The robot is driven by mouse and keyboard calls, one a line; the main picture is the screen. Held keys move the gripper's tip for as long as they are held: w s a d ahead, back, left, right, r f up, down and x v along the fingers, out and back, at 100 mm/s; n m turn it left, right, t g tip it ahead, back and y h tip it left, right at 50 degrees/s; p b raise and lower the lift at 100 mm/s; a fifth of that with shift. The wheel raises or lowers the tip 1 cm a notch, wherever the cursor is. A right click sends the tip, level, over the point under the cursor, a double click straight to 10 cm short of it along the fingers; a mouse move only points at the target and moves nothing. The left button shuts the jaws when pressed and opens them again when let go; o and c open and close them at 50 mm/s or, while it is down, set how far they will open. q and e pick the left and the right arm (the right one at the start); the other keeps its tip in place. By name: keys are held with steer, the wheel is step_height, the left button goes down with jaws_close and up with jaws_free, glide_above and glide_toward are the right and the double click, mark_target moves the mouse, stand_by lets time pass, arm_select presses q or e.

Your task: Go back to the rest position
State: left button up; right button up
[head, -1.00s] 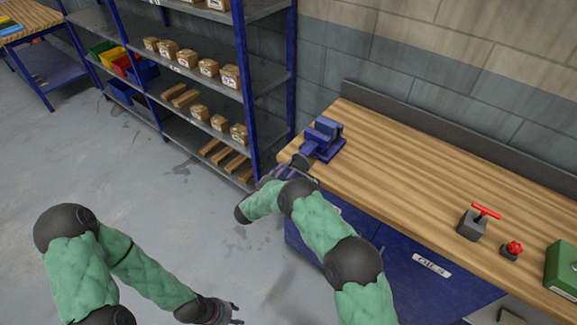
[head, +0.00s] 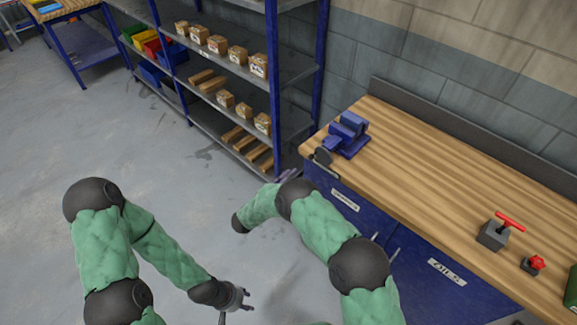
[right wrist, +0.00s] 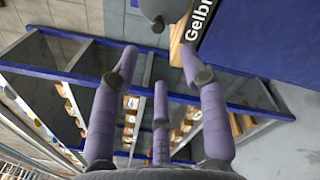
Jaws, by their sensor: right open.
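My right gripper (head: 287,176) is partly hidden behind its own wrist, close to the front left corner of the workbench (head: 440,165). In the right wrist view its three purple-grey fingers (right wrist: 160,65) are spread with nothing between them. My left gripper (head: 243,298) hangs low over the grey floor at the bottom of the head view, clear of the furniture. Its fingers are small there, and I cannot tell how far they are spread. I see no object in it.
A blue vise (head: 346,133) stands on the bench's left end. A red-handled grey block (head: 493,235) and a red knob (head: 535,263) are further right. Blue shelving (head: 273,90) with boxes stands behind. A second table (head: 85,45) is at the far left. Floor (head: 150,145) is open at left.

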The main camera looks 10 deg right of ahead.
step_height(320, 180, down, 11)
steer(key=d+m+y+b, duration=0.2)
steer(key=m+y, duration=0.2)
steer(key=y, duration=0.3)
steer(key=s+f+m+g+y, duration=0.3)
steer(key=s+f+m+y, duration=0.2)
steer(key=s+f, duration=0.2)
steer(key=s+a+f+m+g+y+b, duration=0.1)
steer(key=s+m+g+y, duration=0.2)
steer(key=s, duration=1.1)
steer(key=s+a+f+m+g+y+b, duration=0.1)
steer(key=s+m+g, duration=0.4)
steer(key=s, duration=0.9)
steer(key=shift+s+a+f+m+y+b, duration=0.25)
steer(key=shift+a+f+m+y+b, duration=0.15)
steer(key=shift+m+y, duration=0.7)
